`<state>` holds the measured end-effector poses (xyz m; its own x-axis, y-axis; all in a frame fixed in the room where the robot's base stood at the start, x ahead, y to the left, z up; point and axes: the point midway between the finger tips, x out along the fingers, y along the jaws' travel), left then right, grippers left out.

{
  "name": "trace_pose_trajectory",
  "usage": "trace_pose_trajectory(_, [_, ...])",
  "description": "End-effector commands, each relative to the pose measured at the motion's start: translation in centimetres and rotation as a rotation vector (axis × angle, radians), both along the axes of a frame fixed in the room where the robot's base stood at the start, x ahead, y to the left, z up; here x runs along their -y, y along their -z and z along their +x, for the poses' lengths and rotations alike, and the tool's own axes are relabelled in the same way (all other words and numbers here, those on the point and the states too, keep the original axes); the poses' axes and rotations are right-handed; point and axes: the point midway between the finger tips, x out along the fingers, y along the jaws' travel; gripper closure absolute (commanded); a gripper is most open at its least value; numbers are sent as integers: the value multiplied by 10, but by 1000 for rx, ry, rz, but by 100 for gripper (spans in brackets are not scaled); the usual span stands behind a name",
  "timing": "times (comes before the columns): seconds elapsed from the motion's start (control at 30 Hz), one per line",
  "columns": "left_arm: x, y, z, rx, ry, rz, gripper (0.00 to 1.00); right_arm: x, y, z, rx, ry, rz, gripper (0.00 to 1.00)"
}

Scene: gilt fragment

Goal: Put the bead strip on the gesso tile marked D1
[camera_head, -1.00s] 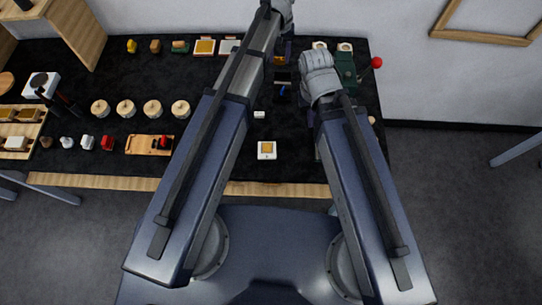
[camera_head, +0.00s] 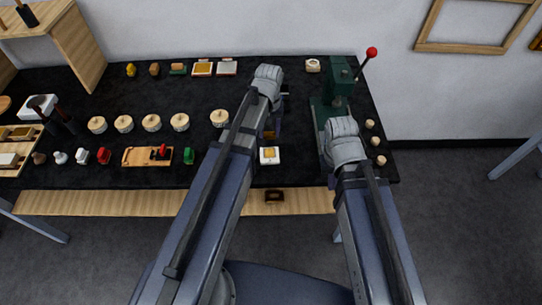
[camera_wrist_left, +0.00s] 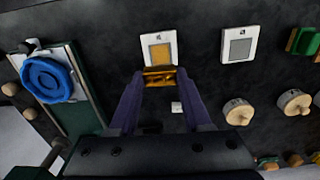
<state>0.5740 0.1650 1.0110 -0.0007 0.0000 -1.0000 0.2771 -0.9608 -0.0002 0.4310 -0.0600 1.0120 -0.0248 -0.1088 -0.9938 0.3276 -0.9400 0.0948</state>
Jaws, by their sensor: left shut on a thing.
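My left gripper (camera_wrist_left: 158,88) is shut on the bead strip (camera_wrist_left: 160,78), a short gold-brown bar across its fingertips. The strip also shows in the head view (camera_head: 268,135), partly covered by my wrist. In the left wrist view the strip is beside the edge of a white tile with a gold square (camera_wrist_left: 158,50); I cannot tell its height. That tile is also in the head view (camera_head: 269,155). Another white tile with a grey square (camera_wrist_left: 239,43) lies apart from it. Their small marks are too unclear to read. My right gripper is hidden beyond its wrist.
A green press (camera_head: 342,80) with a red-knobbed lever stands at the right. Round lidded jars (camera_head: 152,122) stand in a row at the left. Two more tiles lie at the back, one gold (camera_head: 202,69), one grey (camera_head: 227,68). A small white block (camera_wrist_left: 176,107) lies near my left fingers.

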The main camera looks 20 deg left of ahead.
Motion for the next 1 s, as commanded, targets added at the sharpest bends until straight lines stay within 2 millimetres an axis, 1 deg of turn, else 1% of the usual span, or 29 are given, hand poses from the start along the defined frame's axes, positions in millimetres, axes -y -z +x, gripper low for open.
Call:
trace_pose_trajectory(0.3, [0, 47, 0, 0, 1, 0, 100, 0, 47, 0, 0, 2, 0, 100])
trace_pose_trajectory(0.4, [0, 60, 0, 0, 1, 0, 100, 0, 59, 0, 0, 2, 0, 100])
trace_pose_trajectory(0.47, [0, 62, 0, 0, 1, 0, 100, 0, 62, 0, 0, 2, 0, 100])
trace_pose_trajectory(0.67, [0, 62, 0, 0, 1, 0, 100, 0, 62, 0, 0, 2, 0, 100])
trace_pose_trajectory(0.77, [0, 70, 0, 0, 1, 0, 100, 0, 70, 0, 0, 2, 0, 100])
trace_pose_trajectory(1.0, [0, 99, 0, 0, 1, 0, 100, 0, 99, 0, 0, 2, 0, 100])
